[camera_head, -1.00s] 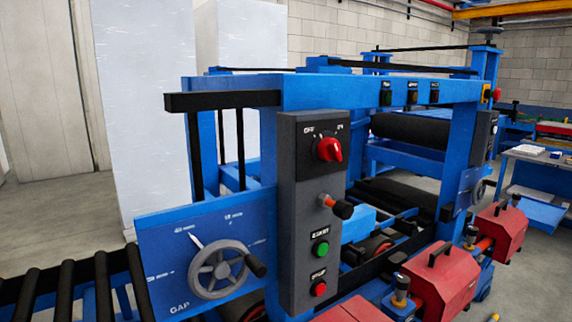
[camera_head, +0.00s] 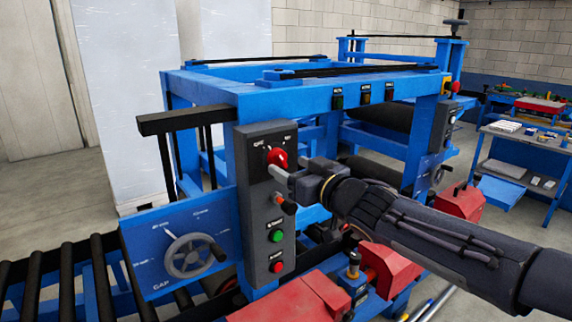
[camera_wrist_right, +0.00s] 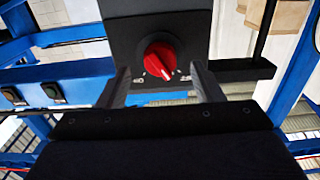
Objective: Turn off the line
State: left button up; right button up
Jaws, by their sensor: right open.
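The red rotary knob (camera_head: 277,157) sits at the top of a dark grey control panel (camera_head: 257,208), with a white label on each side above it. Below it are an orange-and-black handle (camera_head: 284,203), a green button (camera_head: 276,236) and a red button (camera_head: 276,267). My right gripper (camera_head: 280,176) is open in front of the panel, close to the knob. In the right wrist view, the knob (camera_wrist_right: 160,60) shows between the open fingers (camera_wrist_right: 161,72); I cannot tell whether they touch it. My left gripper is not in view.
A blue machine frame (camera_head: 300,98) rises behind the panel. A gap handwheel (camera_head: 192,254) is left of the panel, by black rollers (camera_head: 68,275). Red housings (camera_head: 385,268) stand below my right arm. A blue workbench (camera_head: 520,150) stands at the right.

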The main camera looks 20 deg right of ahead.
aim_at(284, 162)
jog(key=shift+b+x, duration=0.35)
jog(key=shift+x, duration=1.45)
